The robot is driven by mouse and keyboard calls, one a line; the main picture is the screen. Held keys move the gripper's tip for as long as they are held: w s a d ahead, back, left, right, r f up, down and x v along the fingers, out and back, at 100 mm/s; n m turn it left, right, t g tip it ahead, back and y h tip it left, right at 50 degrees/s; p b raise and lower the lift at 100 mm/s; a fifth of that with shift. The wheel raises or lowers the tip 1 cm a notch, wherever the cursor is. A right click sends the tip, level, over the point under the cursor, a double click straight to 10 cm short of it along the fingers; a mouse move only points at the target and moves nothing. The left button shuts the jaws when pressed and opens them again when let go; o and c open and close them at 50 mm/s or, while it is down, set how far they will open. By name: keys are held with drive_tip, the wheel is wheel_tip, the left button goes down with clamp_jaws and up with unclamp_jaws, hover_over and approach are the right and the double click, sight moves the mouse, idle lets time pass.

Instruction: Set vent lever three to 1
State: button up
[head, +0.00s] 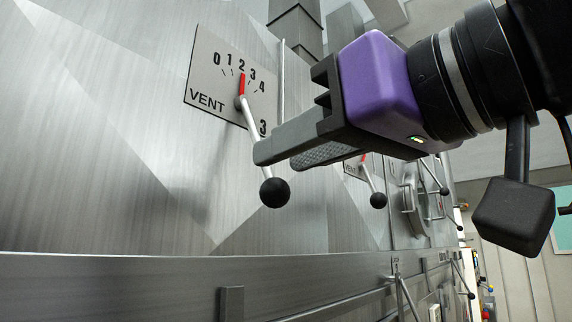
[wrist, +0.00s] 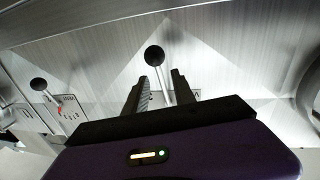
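Vent lever three (head: 251,118) is a white rod with a black ball knob (head: 274,192) and a red pointer tip. It is mounted on a grey plate (head: 205,71) marked VENT, 3 and a scale from 0 to 4. The red tip points at about 2, and the rod slants down to the right. My gripper (head: 280,157) is at the lower part of the rod, just above the knob. In the wrist view my gripper (wrist: 160,84) is open, with one finger on each side of the rod, and the knob (wrist: 154,56) shows past the fingertips. Contact with the rod cannot be told.
Another vent lever with a black knob (head: 378,200) and its own plate stands to the right. It also shows at the left of the wrist view (wrist: 39,85). A metal ledge with a rail (head: 330,300) runs below. The panel left of the lever is clear.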

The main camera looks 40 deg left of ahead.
sight(265, 175)
drive_tip(key=shift+p+x, duration=0.35)
drive_tip(key=shift+x, duration=2.15)
clamp_jaws()
